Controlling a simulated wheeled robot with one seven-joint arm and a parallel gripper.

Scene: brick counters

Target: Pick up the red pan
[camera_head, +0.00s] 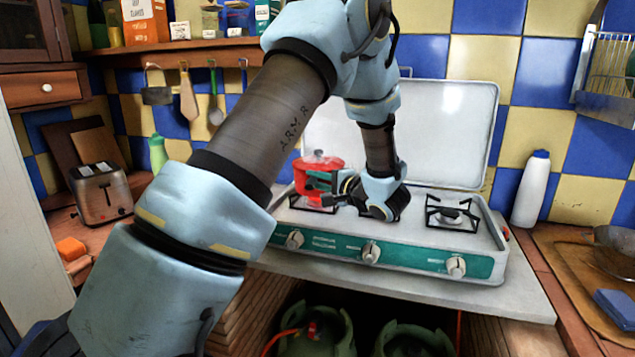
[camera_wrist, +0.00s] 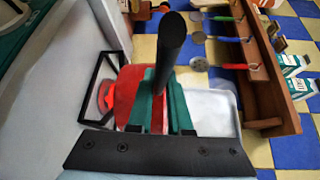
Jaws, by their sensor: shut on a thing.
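The red pan (camera_head: 317,163), with a lid on top, is at the left burner (camera_head: 312,203) of the camping stove. I cannot tell whether its base touches the grate. My gripper (camera_head: 322,181) reaches it from the right, at the pan's side. In the wrist view the green fingers (camera_wrist: 160,88) are shut on a red part of the pan (camera_wrist: 127,88), and a black handle (camera_wrist: 171,40) sticks up in front of it. The burner grate (camera_wrist: 90,80) shows beside the pan with a red glow. Part of the pan is hidden behind the fingers.
The stove's raised white lid (camera_head: 440,130) stands behind the burners. The right burner (camera_head: 455,215) is empty. A white bottle (camera_head: 533,190) is to the right. A toaster (camera_head: 101,195) and a green bottle (camera_head: 158,153) are left. Utensils hang under the shelf (camera_head: 215,45).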

